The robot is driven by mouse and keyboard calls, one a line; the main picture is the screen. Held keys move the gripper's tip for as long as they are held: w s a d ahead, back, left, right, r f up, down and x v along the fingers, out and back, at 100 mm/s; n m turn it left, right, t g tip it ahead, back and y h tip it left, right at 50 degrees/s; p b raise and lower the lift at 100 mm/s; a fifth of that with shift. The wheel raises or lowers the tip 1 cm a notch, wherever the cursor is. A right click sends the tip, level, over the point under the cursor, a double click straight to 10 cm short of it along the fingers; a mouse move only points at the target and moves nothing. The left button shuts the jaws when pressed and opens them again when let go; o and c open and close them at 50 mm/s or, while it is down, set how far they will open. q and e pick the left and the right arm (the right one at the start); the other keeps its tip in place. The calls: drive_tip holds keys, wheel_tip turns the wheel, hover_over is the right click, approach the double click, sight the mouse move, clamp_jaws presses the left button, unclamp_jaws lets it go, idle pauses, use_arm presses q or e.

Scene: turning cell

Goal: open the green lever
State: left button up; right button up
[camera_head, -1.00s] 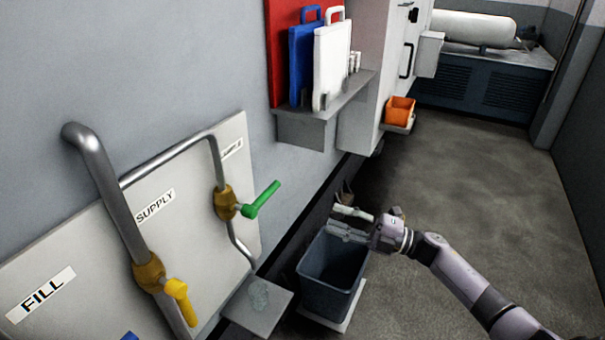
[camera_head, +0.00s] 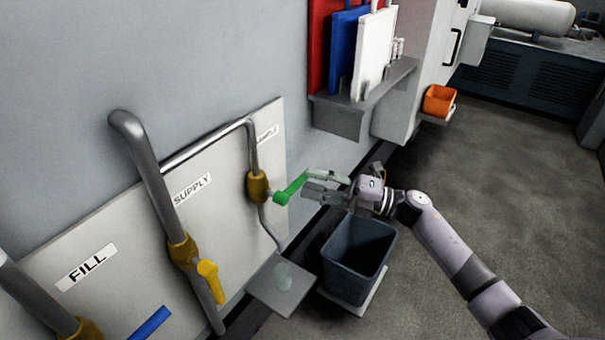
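The green lever (camera_head: 290,189) sticks out from a brass valve (camera_head: 258,187) on the thin pipe of the wall panel, pointing right and slightly up in the picture. My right gripper (camera_head: 308,182) comes in from the right. Its two fingers are apart, one above the other, with their tips at the free end of the lever. I cannot tell whether they touch it. My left gripper is out of view.
A yellow lever (camera_head: 208,281) and a blue lever (camera_head: 150,323) sit on neighbouring pipes. A dark bin (camera_head: 357,256) stands below my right gripper, beside a small grey shelf (camera_head: 281,287). A shelf (camera_head: 345,115) with boards is above. Floor to the right is clear.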

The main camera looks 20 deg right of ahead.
sight(303, 176)
drive_tip(key=shift+x, duration=1.65)
drive_tip(key=shift+d, duration=0.1)
clamp_jaws()
